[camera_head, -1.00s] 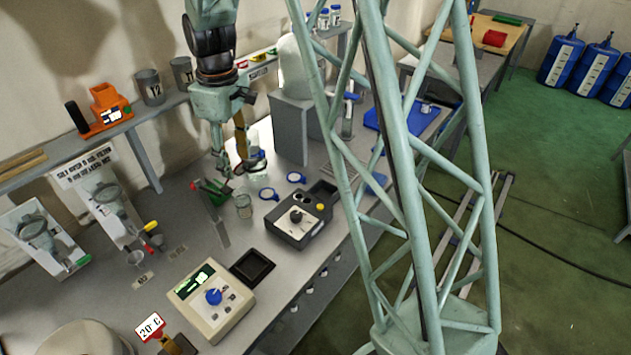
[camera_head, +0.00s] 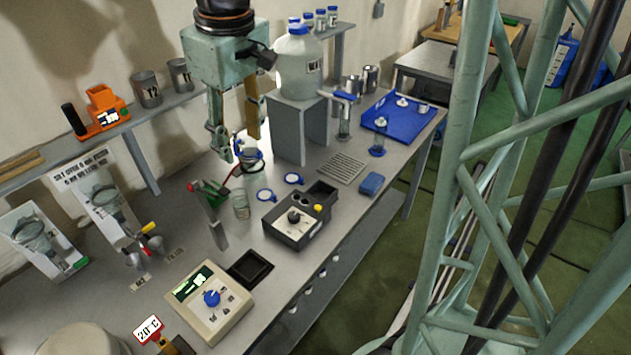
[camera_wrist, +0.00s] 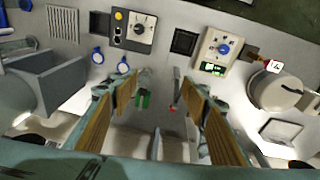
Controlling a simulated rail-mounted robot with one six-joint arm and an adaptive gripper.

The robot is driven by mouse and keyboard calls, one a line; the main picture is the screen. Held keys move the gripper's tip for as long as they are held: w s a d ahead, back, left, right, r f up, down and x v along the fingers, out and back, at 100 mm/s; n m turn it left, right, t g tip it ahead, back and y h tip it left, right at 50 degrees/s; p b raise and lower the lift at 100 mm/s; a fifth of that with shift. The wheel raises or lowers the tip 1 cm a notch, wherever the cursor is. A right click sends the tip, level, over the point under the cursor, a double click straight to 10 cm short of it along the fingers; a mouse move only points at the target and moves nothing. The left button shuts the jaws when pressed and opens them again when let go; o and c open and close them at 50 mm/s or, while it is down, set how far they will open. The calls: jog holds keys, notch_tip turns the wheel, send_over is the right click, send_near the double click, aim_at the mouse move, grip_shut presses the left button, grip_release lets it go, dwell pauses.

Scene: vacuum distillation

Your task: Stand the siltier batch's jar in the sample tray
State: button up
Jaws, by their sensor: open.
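A clear glass jar (camera_head: 241,205) stands open on the grey bench, beside a red-and-green handled device; its silt level is too small to judge. Another vessel (camera_head: 249,160) with a blue part is half hidden behind my gripper. My gripper (camera_head: 237,155) is open, pointing down above the bench, behind the clear jar in the head view. In the wrist view my gripper's (camera_wrist: 150,92) wooden-looking fingers are apart with nothing clearly held between them. A blue tray (camera_head: 379,130) with small vessels lies at the right end of the bench. I cannot tell which tray is the sample tray.
Two blue ring-like items (camera_head: 265,195) lie near the black control box (camera_head: 297,217). A black square dish (camera_head: 250,268) sits by the beige meter (camera_head: 210,297). A grey stand (camera_head: 302,130) carries a large white bottle (camera_head: 299,65).

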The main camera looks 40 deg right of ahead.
jog(key=s+r+m+t, duration=0.1)
jog(key=s+r, duration=0.3)
jog(key=s, duration=1)
jog(key=s+a+r+m+t, duration=0.1)
jog(key=s+r+m, duration=0.2)
jog(key=s, duration=1.1)
jog(key=shift+r, duration=0.65)
jog(key=shift+o, duration=0.3)
jog(key=shift+a, duration=0.1)
